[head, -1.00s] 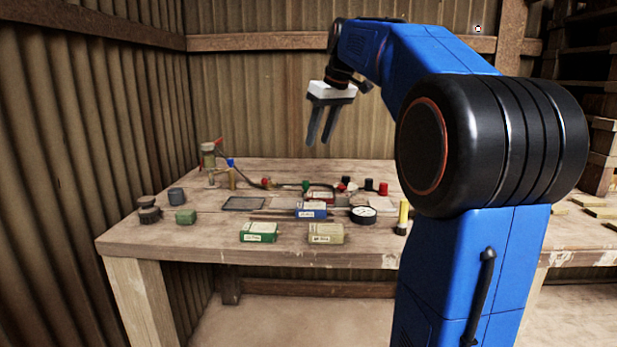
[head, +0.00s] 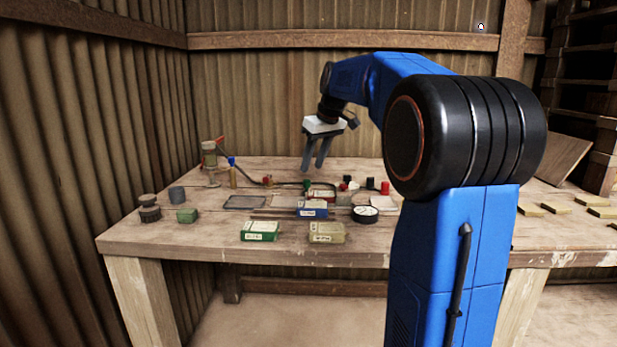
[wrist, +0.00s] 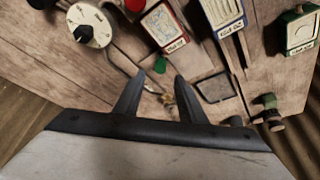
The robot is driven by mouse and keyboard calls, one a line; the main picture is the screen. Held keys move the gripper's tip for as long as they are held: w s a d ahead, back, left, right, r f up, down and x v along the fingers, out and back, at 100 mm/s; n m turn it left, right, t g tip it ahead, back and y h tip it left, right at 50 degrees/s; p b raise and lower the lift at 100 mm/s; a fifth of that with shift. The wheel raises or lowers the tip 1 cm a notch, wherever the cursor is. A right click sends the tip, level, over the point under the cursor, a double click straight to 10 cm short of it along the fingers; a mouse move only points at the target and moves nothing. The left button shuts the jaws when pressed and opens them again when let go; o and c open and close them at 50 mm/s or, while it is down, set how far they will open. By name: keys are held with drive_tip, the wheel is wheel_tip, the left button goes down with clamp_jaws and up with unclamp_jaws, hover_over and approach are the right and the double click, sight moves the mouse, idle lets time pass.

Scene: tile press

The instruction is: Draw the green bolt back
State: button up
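A small green knob (head: 307,184), which looks like the green bolt's end, shows in the middle of the bench beside a red-edged labelled box (head: 320,194). In the wrist view a green knob (wrist: 160,65) shows just beyond my fingertips, below the red-edged box (wrist: 164,24). The bolt's shaft is too small or hidden to make out. My gripper (head: 312,169) points down above the bench near the green knob. Its fingers are apart with nothing held between them, as the wrist view (wrist: 160,78) also shows. I cannot tell the exact height above the knob.
A blue labelled box (head: 312,210), a round dial (head: 365,214), a green box (head: 260,231) and an olive box (head: 327,232) stand nearer the front. Red knobs (head: 385,187) are to the right. A dark hose (head: 285,183) runs behind. The bench's front left is mostly clear.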

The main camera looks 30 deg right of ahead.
sight(307, 180)
drive_tip(key=shift+x, duration=2.9)
drive_tip(key=shift+s, duration=0.1)
